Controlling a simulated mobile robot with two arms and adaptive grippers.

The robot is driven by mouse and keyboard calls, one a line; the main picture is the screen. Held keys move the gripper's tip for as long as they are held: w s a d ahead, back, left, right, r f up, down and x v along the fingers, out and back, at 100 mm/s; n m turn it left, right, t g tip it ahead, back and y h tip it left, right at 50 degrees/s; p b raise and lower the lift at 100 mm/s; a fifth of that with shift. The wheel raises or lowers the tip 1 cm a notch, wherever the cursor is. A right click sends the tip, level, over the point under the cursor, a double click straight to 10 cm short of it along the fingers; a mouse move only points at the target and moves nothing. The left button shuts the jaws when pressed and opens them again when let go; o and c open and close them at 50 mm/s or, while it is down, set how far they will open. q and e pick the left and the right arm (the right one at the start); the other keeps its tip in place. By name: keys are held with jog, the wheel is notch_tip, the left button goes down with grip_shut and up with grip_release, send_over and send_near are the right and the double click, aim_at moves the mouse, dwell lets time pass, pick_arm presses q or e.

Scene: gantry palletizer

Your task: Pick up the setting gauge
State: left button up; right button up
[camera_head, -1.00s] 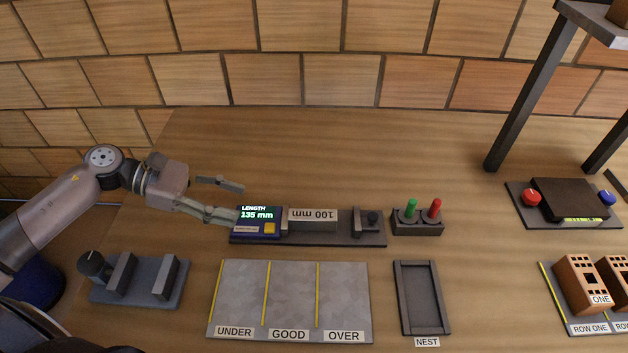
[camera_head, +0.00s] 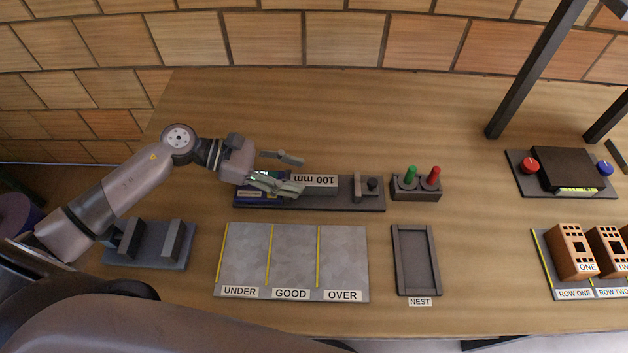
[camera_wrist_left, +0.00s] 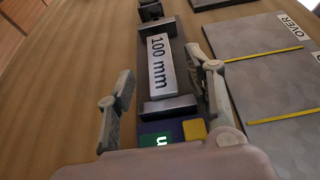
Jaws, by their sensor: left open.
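The setting gauge (camera_head: 316,181) is a grey block labelled "100 mm". It lies in the dark measuring fixture (camera_head: 352,203), between its end jaws; the block also shows in the left wrist view (camera_wrist_left: 160,66). My left gripper (camera_head: 296,172) is open and empty above the fixture's left part, its fingers pointing toward the block. In the left wrist view my left gripper (camera_wrist_left: 164,82) has one finger on each side of the fixture, and the block lies ahead between them. The blue length display (camera_head: 246,190) is mostly hidden by a finger. My right gripper is not in view.
A grey sorting plate (camera_head: 290,250) marked UNDER, GOOD, OVER lies in front. A holder (camera_head: 416,188) with green and red plugs stands right of the fixture, and an empty nest (camera_head: 400,262) lies before it. A black clamp block (camera_head: 150,245) sits at left.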

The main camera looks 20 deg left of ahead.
aim_at(314, 180)
pick_arm(q)
jog(key=p+x, duration=0.1)
jog(key=x, duration=0.4)
jog(key=shift+w+r, duration=0.1)
jog(key=shift+d+f, duration=0.2)
jog(key=shift+d, duration=0.05)
jog(key=shift+c, duration=0.3)
grip_shut()
jog(key=shift+r, duration=0.1)
